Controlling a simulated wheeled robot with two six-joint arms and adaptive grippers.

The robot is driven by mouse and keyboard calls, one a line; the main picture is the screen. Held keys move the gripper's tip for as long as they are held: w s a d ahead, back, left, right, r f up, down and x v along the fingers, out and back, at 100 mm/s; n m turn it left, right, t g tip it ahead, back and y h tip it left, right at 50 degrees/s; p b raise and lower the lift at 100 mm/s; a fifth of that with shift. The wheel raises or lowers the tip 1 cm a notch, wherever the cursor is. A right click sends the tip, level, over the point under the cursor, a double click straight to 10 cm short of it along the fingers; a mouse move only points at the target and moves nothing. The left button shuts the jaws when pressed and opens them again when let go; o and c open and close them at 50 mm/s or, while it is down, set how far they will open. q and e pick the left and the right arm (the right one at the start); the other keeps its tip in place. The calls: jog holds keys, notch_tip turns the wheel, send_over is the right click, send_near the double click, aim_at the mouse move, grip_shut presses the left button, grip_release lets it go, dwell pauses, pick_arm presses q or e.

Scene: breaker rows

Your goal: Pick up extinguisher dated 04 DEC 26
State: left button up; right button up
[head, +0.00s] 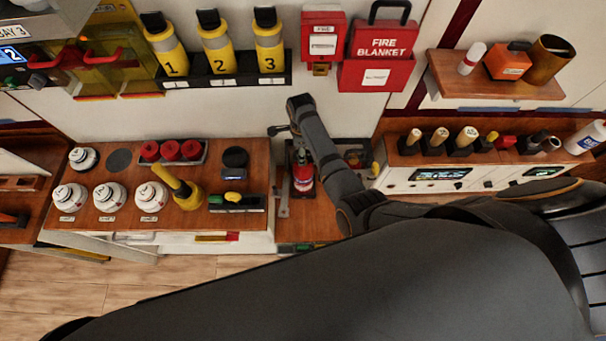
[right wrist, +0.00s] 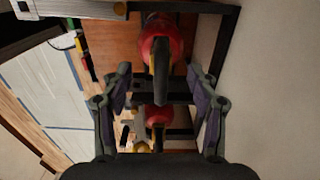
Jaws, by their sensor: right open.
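A red fire extinguisher (head: 303,177) with a dark top and a pale label stands in the low bay between the two counters in the head view. The right wrist view shows two red extinguishers with black handles, one farther up the picture (right wrist: 156,42) and one lower (right wrist: 158,116). No date can be read on either. My right gripper (right wrist: 158,78) is open and empty, its fingers on either side of the upper extinguisher's black handle in the picture; I cannot tell the depth between them. In the head view my right arm hides part of the bay. My left gripper is out of view.
A dark frame (right wrist: 227,40) borders the extinguishers. The left counter (head: 128,222) holds white round detectors, red caps and a yellow torch. The right counter (head: 400,182) holds several handled tools. A fire blanket box (head: 378,50) hangs on the wall above.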

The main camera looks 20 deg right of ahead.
aim_at(306, 171)
jog(key=shift+f, duration=0.25)
jog(key=shift+w+d+f, duration=0.1)
jog(key=shift+f, duration=0.15)
jog(key=f+b, duration=0.1)
jog(key=b, duration=0.1)
jog(key=f+b, duration=0.1)
jog(key=f, duration=0.1)
jog(key=f+b, duration=0.2)
jog(key=shift+s+d+b, duration=0.2)
jog(key=shift+d+b, duration=0.05)
jog(key=shift+b, duration=0.1)
jog(key=shift+r, duration=0.1)
jog(key=shift+s, duration=0.1)
grip_shut()
jog(key=shift+r, duration=0.1)
